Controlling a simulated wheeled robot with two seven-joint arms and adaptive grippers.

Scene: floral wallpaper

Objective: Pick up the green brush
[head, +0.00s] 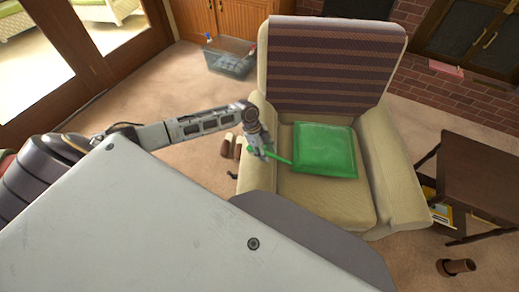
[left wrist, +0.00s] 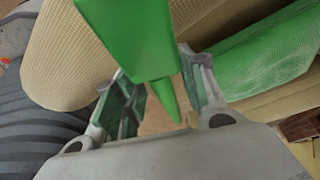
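The green brush (head: 280,158) shows in the head view as a thin green bar. It sticks out to the right from my left gripper (head: 264,150), over the inner side of the armchair's left arm. In the left wrist view the brush (left wrist: 132,38) is large and close, with a wide block at the top and a tapered end pointing down. The wide block partly hides the fingertips. My right gripper is not in view.
A beige armchair (head: 301,203) holds a green cushion (head: 325,150) on its seat, close to the brush. A clear bin (head: 230,57) stands on the floor behind.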

